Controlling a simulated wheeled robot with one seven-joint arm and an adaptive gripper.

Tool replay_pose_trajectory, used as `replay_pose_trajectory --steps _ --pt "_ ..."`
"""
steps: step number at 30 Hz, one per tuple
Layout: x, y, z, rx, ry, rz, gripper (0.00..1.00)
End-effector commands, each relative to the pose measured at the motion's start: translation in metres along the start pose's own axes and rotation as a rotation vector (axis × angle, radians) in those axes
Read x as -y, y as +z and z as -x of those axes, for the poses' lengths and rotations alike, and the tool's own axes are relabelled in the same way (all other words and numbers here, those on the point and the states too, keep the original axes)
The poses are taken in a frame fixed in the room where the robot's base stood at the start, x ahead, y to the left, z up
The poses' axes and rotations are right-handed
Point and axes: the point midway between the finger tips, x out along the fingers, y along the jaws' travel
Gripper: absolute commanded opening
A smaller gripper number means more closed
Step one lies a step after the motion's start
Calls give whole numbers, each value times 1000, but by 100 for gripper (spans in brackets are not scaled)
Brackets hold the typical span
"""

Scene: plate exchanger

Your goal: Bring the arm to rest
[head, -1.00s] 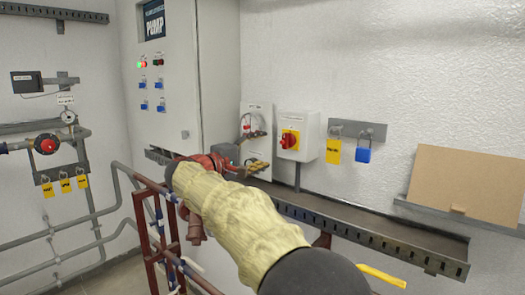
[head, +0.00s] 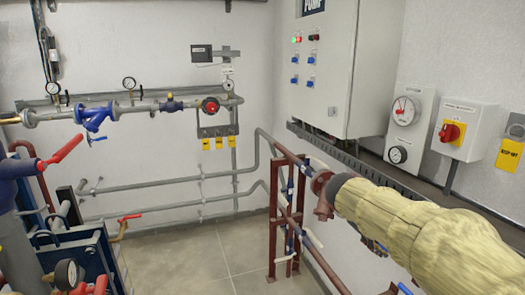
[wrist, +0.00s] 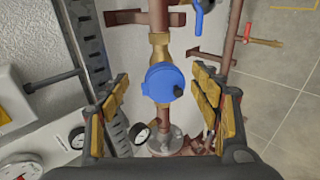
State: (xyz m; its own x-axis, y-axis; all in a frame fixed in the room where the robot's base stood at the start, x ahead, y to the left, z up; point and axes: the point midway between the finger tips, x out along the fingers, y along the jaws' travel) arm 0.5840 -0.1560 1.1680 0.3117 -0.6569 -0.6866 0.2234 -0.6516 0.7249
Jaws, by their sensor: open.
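My arm (head: 415,220), in a tan quilted sleeve, reaches in from the right edge of the head view toward the red-brown pipe stand. I cannot make out my gripper's fingers there. In the wrist view my gripper (wrist: 160,90) is open, with its two yellow-padded fingers wide apart. A blue round-capped fitting (wrist: 162,82) on a vertical brass and red-brown pipe shows between the fingers. I see nothing held, and I cannot tell how far the fitting is from the fingers.
The red-brown pipe stand (head: 293,215) is close to my arm. A dark wall tray (head: 365,175) runs under the control cabinet (head: 335,75), gauge panel (head: 408,110) and red-yellow switch box (head: 465,130). Blue plate equipment (head: 60,250) stands at the left. Floor (head: 200,255) between is clear.

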Motion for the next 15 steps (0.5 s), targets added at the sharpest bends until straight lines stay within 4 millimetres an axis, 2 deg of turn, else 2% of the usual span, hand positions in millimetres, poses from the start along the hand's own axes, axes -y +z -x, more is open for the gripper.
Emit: replay_pose_trajectory --steps 1,3,9,15 --pt "22 19 7 -9 -70 -28 64" --pt "56 43 17 -22 -175 -75 64" --pt "145 112 59 -66 -447 -237 64" --pt "212 169 102 -120 -644 -403 64"
